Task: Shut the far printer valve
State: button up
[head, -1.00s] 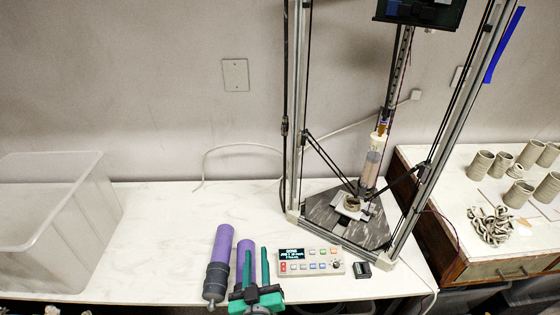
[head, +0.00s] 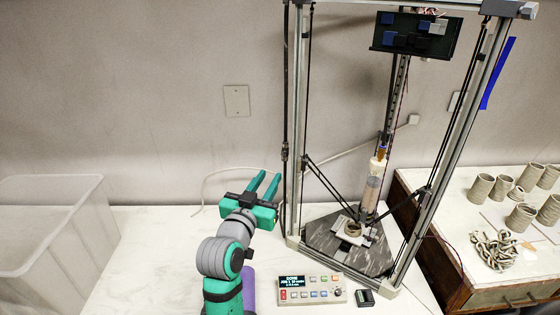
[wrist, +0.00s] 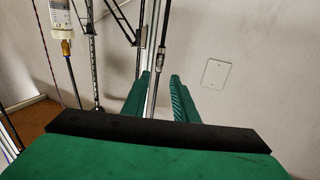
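The printer is a tall metal frame (head: 296,130) with a syringe (head: 371,188) over a clay piece (head: 353,229) on its bed. A dark hose runs down beside the left post, with a small fitting (head: 285,150) on it; the fitting also shows in the wrist view (wrist: 160,54). It may be the valve; I cannot tell its handle position. My gripper (head: 265,178) is open and empty, just left of the post and lower than the fitting. In the wrist view my fingers (wrist: 159,82) point toward the hose, with the fitting beyond the gap between them.
A clear plastic bin (head: 50,235) stands at the left. A control box (head: 310,290) and a small dark device (head: 365,298) lie in front of the printer. A purple tube (head: 249,285) is partly behind my arm. Clay cups (head: 481,188) stand on the right table. A white cable (head: 215,178) runs along the wall.

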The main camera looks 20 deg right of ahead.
aim_at(283, 156)
jog(key=x, duration=1)
jog(key=shift+w+d, duration=0.15)
grip_shut()
